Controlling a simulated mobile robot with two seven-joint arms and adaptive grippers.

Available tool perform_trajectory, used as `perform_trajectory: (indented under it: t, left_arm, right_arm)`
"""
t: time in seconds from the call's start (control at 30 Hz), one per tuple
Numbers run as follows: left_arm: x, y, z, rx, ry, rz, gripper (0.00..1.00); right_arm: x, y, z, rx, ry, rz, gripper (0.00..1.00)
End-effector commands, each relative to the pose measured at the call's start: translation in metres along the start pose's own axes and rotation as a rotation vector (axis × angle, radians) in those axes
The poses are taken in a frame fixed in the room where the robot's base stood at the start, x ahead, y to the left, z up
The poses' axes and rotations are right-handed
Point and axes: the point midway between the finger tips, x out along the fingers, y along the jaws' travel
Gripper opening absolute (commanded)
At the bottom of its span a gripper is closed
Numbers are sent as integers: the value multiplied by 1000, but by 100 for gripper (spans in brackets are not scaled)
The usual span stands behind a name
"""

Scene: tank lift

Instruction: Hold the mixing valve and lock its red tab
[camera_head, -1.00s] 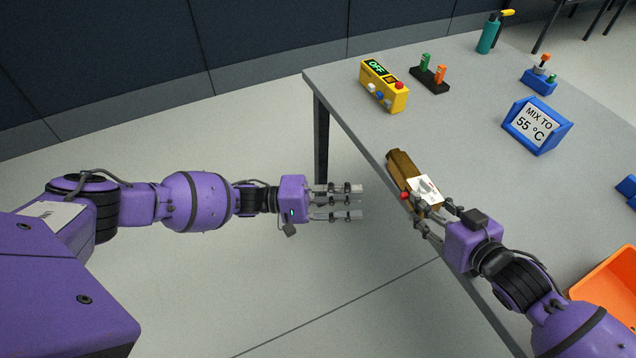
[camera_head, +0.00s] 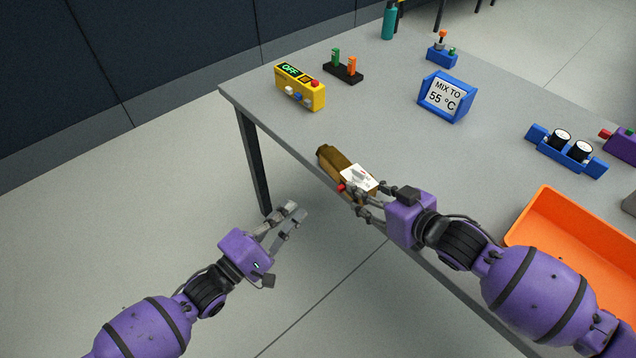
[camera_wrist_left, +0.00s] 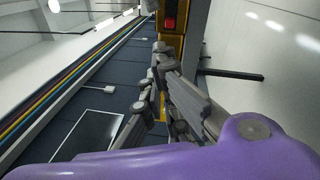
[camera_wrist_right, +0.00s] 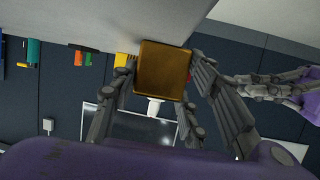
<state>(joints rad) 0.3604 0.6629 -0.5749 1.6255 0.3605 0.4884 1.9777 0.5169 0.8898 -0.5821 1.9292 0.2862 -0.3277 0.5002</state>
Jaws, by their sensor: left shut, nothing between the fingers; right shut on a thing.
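The mixing valve (camera_head: 334,160) is a brass-brown block with a white label plate (camera_head: 359,177) at the table's front edge. Its red tab (camera_head: 341,187) sticks out on the near side. My right gripper (camera_head: 368,203) is shut on the valve. In the right wrist view the brass block (camera_wrist_right: 163,70) sits between the right fingers. My left gripper (camera_head: 293,216) is shut and empty, in front of the table, lower left of the valve and apart from it. In the left wrist view the valve's brass body and red tab (camera_wrist_left: 171,14) show beyond the left fingers (camera_wrist_left: 163,62).
On the table (camera_head: 390,130) stand a yellow box reading OFF (camera_head: 300,88), a black base with green and orange pegs (camera_head: 343,72), a blue "MIX TO 55 °C" sign (camera_head: 445,97), a blue holder with two gauges (camera_head: 566,153) and an orange bin (camera_head: 560,235). Floor before the table is clear.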

Motion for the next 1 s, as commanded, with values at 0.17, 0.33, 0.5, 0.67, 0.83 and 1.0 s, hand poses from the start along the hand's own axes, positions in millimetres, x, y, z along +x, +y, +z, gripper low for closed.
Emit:
perform_trajectory:
  t: [0.17,0.33,0.5,0.67,0.83,1.0]
  left_arm:
    - [10,27,-23,174,111,-51,0]
    - [9,15,-27,262,122,-122,0]
    - [9,14,-27,275,121,-124,0]
    - [10,14,-27,274,121,-124,0]
    - [19,13,-28,273,120,-122,0]
    - [49,11,-31,272,120,-120,0]
  right_arm:
    - [0,0,-1,0,1,-1,2]
    - [0,0,-1,-1,1,0,2]
    - [0,0,-1,0,1,-1,2]
    - [0,0,-1,0,1,-1,2]
    - [0,0,-1,-1,1,-1,2]
    - [0,0,-1,-1,2,-1,2]
